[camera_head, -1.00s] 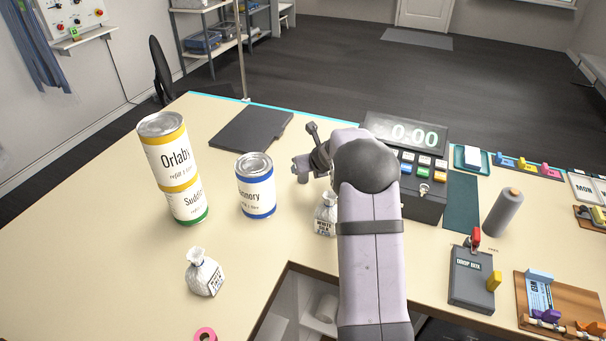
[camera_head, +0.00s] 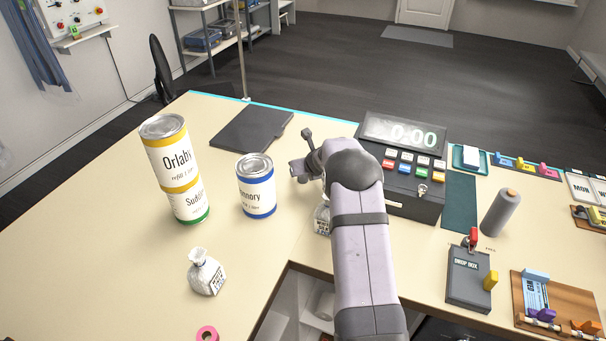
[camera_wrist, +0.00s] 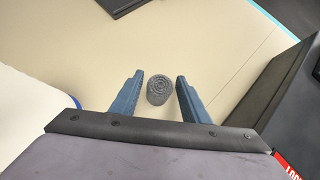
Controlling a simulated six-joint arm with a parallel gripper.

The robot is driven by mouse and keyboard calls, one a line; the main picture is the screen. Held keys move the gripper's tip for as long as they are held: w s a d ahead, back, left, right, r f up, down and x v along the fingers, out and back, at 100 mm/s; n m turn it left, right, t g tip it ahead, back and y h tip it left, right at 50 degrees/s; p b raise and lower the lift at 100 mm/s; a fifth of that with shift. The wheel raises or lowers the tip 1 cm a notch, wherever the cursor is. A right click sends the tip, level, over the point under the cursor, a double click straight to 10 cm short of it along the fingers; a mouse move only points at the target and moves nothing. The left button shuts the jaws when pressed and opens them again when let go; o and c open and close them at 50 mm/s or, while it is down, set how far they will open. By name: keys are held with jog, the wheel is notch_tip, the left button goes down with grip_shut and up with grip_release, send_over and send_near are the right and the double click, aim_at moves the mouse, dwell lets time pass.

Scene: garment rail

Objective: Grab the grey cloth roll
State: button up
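A small grey cloth roll (camera_wrist: 157,89) stands on end on the tabletop in the wrist view, its round spiral end facing the camera. The two blue fingers of my gripper (camera_wrist: 160,76) are apart, one on each side of it, with a visible gap on both sides. In the head view my gripper (camera_head: 301,172) is low over the table between the blue-banded can and the cash register. There the roll is mostly or wholly hidden by the gripper.
The blue-banded can (camera_head: 256,186) stands left of my gripper, and the cash register (camera_head: 405,170) is to its right. A taller grey cylinder (camera_head: 500,212) stands farther right. A stacked pair of cans (camera_head: 175,165) is at left.

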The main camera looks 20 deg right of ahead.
jog(key=c, duration=0.7)
jog(key=shift+c, duration=0.2)
notch_tip(320, 180, up, 10)
jog(key=p, duration=0.3)
